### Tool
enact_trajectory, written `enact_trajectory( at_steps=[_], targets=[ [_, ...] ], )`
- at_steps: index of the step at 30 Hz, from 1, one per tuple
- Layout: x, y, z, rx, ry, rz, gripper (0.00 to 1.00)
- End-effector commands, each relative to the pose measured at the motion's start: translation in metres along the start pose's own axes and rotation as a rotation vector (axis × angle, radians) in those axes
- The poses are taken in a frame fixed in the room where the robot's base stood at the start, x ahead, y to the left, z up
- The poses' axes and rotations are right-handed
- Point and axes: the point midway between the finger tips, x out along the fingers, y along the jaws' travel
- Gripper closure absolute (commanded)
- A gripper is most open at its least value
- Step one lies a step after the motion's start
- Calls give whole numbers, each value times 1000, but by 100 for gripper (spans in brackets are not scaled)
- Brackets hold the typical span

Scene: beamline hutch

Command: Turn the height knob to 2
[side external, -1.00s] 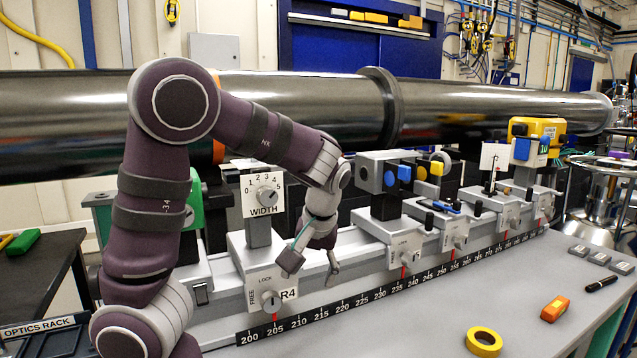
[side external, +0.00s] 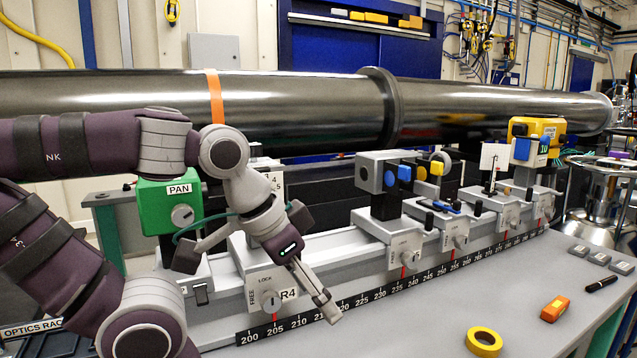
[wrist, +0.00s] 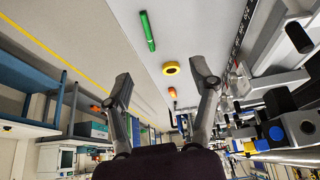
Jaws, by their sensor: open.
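No knob labelled height can be read in either view. My gripper (side external: 326,306) is in front of the R4 carriage, pointing down and right over the bench's ruler edge. In the wrist view my gripper (wrist: 163,78) has its two fingers spread, with nothing between them. The white dial plate (side external: 276,181) behind my wrist is mostly hidden; only a few digits show. A green PAN box (side external: 160,202) with a grey round knob (side external: 182,215) stands to the left. The R4 carriage has a FREE/LOCK knob (side external: 271,301) near the fingers.
A long dark pipe (side external: 300,108) runs behind. Yellow tape (side external: 484,342), an orange block (side external: 555,309) and a black pen (side external: 601,284) lie on the bench. A green object (wrist: 147,30) shows in the wrist view.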

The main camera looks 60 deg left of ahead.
Motion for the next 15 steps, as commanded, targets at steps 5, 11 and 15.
enact_trajectory(
  at_steps=[5,11,15],
  targets=[
    [-3,-10,-9,-43,31,-40,40],
    [-82,-129,-69,-506,412,-539,40],
    [-144,-177,-64,-731,589,-810,40]
  ],
)
